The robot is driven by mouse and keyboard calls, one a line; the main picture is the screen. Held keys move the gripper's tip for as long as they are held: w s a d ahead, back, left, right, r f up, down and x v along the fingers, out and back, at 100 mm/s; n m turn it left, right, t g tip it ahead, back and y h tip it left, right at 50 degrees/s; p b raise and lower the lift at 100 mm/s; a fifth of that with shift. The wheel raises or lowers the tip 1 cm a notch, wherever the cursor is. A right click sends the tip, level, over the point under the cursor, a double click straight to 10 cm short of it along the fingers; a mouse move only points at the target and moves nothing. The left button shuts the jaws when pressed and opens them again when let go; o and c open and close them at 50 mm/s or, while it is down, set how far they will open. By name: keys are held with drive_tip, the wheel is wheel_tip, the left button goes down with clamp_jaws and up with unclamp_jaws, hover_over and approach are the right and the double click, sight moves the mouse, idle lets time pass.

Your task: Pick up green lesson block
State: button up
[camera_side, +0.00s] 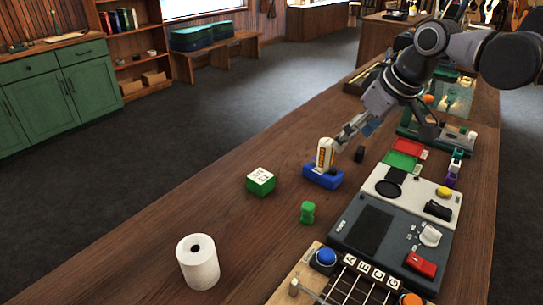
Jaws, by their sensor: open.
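The green lesson block (261,182) is a green cube with a white, marked top face. It rests on the wooden counter, left of the middle of the side view. My gripper (349,134) is open, to the right of the block and farther back, apart from it. Its fingers point down and left beside a white and orange upright item (325,154) on a blue base (322,178). I cannot tell whether the fingers touch that item. Nothing hides the block.
A small green figure (308,212) stands right of the block, nearer the camera. A white paper roll (198,262) stands in front. A dark grey device (378,236) and a fretted board with buttons (352,283) fill the right.

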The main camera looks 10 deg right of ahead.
sight(265, 179)
drive_tip(key=w+a+f, duration=0.1)
drive_tip(key=a+f, duration=0.2)
drive_tip(key=a, duration=0.2)
drive_tip(key=w+a+f+n, duration=0.1)
drive_tip(key=w+a+f, duration=0.1)
drive_tip(key=a, duration=0.3)
drive_tip(key=w+a+f+n+g, duration=0.1)
drive_tip(key=a+f, duration=0.2)
drive_tip(key=a, duration=0.3)
drive_tip(key=shift+w+f+y, duration=0.25)
drive_tip(key=shift+f+y, duration=0.05)
drive_tip(key=shift+s+x, duration=0.15)
drive_tip(key=shift+x, duration=1.2)
drive_tip(key=shift+s+x, duration=0.15)
drive_tip(key=shift+x, duration=1.2)
drive_tip(key=c, duration=1.2)
